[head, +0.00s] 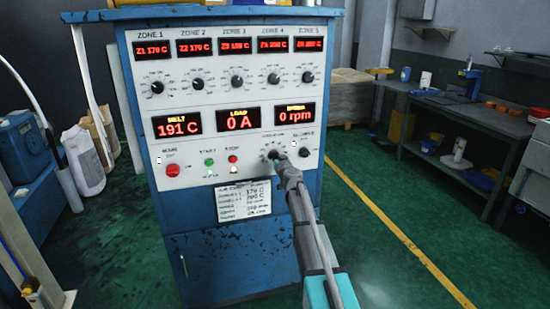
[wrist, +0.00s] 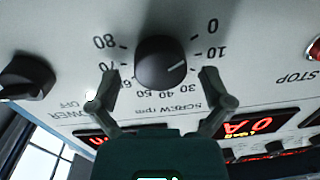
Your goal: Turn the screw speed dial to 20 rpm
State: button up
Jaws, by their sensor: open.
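The screw speed dial (wrist: 161,62) is a round black knob on the pale panel, large in the wrist view, which shows the panel upside down. Its scale runs from 0 to 80. Its short white line points toward the 10 side of the scale; the 20 mark is hidden behind a finger. My gripper (wrist: 159,72) is open, with one finger on each side of the dial; I cannot tell whether they touch it. In the head view my gripper (head: 282,168) covers part of the dial (head: 273,155). The rpm display (head: 295,115) reads 0 rpm.
A power knob (wrist: 27,77) is beside the dial, and shows in the head view (head: 304,152). A red stop button (head: 233,158), green start button (head: 209,162) and large red button (head: 172,170) are left. Zone knobs (head: 237,82) are above. Floor right of the cabinet is clear.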

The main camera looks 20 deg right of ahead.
jog(key=shift+w, duration=0.35)
jog(key=c, duration=1.2)
jog(key=shift+o, duration=0.2)
jog(key=shift+m, duration=0.4)
jog(key=m, duration=0.5)
jog(key=m+b, duration=0.1)
jog(key=m, duration=0.5)
jog(key=shift+d+f, duration=0.1)
